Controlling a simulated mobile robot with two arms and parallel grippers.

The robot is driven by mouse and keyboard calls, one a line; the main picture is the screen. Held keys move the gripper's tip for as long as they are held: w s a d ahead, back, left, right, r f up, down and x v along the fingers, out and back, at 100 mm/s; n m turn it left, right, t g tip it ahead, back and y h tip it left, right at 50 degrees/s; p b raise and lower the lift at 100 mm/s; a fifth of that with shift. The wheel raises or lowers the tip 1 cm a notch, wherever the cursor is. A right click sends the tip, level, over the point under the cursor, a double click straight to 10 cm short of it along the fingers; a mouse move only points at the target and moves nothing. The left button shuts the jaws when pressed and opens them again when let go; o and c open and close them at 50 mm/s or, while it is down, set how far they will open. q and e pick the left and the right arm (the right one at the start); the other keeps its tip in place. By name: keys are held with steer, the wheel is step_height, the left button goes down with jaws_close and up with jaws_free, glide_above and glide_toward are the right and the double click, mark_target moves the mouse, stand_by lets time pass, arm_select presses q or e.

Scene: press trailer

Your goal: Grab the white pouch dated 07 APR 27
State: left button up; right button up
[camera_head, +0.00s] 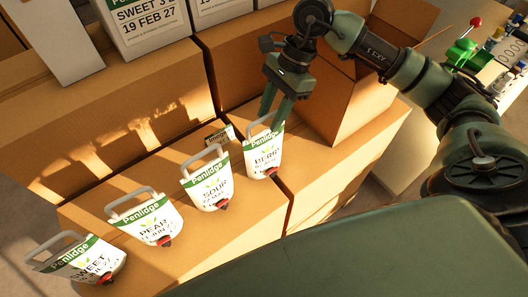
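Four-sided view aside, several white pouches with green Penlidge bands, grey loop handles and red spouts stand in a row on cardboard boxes. From left they read SWEET (88,262), PEAR (152,224), SOUR (208,188) and BERRY (263,160). Their date lines are too small to read surely; I cannot tell which says 07 APR 27. My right gripper (275,117) points down at the top of the BERRY pouch, its fingers apart by the handle. I cannot tell whether they touch it. My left gripper is not in view.
White cartons (149,25) stand on boxes behind; one reads 19 FEB 27. An open cardboard box (345,105) is just right of my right gripper. A small label card (220,136) stands behind the SOUR pouch. A bench with a red-knobbed green tool (462,48) is at upper right.

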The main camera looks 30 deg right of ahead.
mark_target(266, 129)
steer(key=p+x, duration=0.2)
steer(key=x, duration=0.1)
steer(key=shift+f, duration=0.3)
steer(key=shift+a+f, duration=0.15)
steer(key=shift+f, duration=0.25)
jaws_close()
steer(key=shift+w+r, duration=0.1)
stand_by(0.7)
